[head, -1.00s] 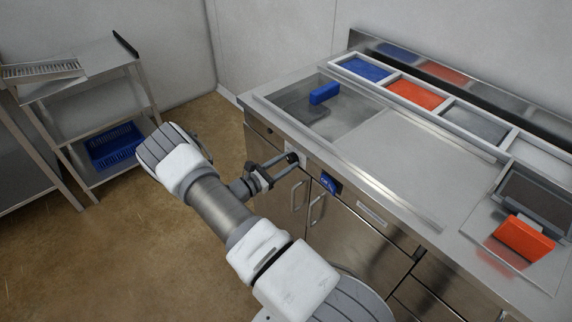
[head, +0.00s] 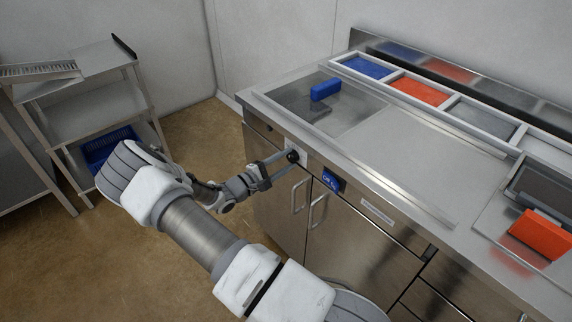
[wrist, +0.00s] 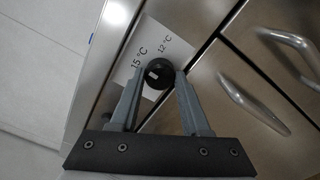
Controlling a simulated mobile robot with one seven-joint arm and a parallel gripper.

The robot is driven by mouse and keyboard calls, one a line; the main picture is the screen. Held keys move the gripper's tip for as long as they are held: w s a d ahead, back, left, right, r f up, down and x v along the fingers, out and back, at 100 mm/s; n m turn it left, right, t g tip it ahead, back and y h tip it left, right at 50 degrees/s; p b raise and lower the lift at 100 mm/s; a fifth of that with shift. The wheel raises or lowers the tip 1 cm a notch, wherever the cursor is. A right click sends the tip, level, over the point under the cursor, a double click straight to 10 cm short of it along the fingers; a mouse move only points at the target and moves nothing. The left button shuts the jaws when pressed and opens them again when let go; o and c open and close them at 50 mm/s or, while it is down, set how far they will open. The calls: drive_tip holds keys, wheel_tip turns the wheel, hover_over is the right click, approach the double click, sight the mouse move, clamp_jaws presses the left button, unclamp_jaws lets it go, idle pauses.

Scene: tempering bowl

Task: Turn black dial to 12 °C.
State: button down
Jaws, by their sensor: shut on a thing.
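The black dial (head: 292,156) is on the front face of the steel counter, below its top edge. In the wrist view the dial (wrist: 158,73) shows as a round black knob with a small white mark. A white label plate (wrist: 150,45) behind it reads "15 °C" to the left and "12 °C" above right. My gripper (head: 282,161) is at the dial, its fingers on either side and shut on it. The fingertips (wrist: 158,84) hide parts of the dial's edge. I cannot tell exactly which setting the mark points to.
A small blue display (head: 333,180) sits right of the dial; its text is too small to read. Cabinet doors with handles (head: 317,211) lie below. A shelf (head: 95,110) stands left.

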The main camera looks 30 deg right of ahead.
drive_tip(key=m+b, duration=0.1)
drive_tip(key=m, duration=0.2)
drive_tip(key=m+b, duration=0.2)
drive_tip(key=m, duration=0.1)
drive_tip(key=shift+f+m, duration=0.2)
drive_tip(key=shift+m, duration=0.1)
drive_tip(key=m+b, duration=0.3)
drive_tip(key=m, duration=0.1)
drive_tip(key=shift+r+m, duration=0.1)
drive_tip(key=shift+m, duration=0.3)
drive_tip(key=shift+r+b, duration=0.1)
drive_tip(key=shift+b, duration=0.2)
drive_tip(key=shift+c, duration=1.9)
unclamp_jaws()
drive_tip(key=shift+a, duration=0.1)
drive_tip(key=s+a+p, duration=0.2)
drive_tip(key=a, duration=1.5)
drive_tip(key=shift+s, duration=0.25)
